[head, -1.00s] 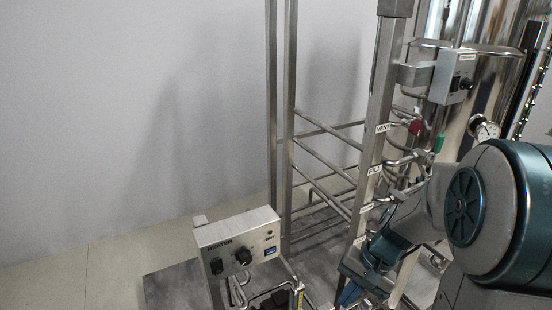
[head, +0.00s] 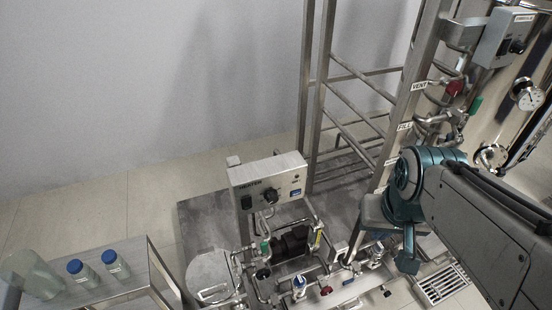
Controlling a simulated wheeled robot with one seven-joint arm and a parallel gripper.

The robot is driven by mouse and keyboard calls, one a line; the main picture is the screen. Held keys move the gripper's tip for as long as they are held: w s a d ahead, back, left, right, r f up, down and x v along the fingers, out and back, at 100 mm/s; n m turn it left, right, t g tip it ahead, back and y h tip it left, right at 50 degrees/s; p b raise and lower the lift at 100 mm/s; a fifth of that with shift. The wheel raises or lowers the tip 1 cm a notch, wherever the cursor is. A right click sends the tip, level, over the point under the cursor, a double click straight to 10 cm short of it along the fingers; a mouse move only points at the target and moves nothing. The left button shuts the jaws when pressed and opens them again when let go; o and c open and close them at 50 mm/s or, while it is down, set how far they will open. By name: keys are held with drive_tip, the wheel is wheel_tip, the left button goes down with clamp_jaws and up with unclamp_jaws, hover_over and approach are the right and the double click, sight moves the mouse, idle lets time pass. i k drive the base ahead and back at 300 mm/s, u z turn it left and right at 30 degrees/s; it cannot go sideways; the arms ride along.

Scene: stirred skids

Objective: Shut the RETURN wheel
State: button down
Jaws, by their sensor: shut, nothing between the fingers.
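No RETURN label is readable, so I cannot tell which wheel is the RETURN one. A red handle (head: 453,88) sits by the VENT label (head: 419,86), with a green handle (head: 476,106) lower and to its right. Low on the skid there are a green handle (head: 265,246), a blue-topped part (head: 299,283) and a small red knob (head: 327,290). A third label (head: 391,161) below FILL (head: 404,127) is too small to read. My gripper (head: 408,262) points down over the low pipework at the right, shut and empty. My arm hides part of the piping behind it.
The HEATER box (head: 268,182) stands above a dark pump (head: 292,243). A steel cart (head: 100,290) with blue-capped bottles is at the lower left. Steel frame posts (head: 410,90) and a shiny tank (head: 510,75) crowd the right. A floor grate (head: 442,284) lies at lower right.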

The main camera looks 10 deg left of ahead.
sight(267, 273)
drive_tip(key=u, duration=0.55)
drive_tip(key=k, duration=1.3)
drive_tip(key=z, duration=0.1)
drive_tip(key=i, duration=0.85)
drive_tip(key=z, duration=0.55)
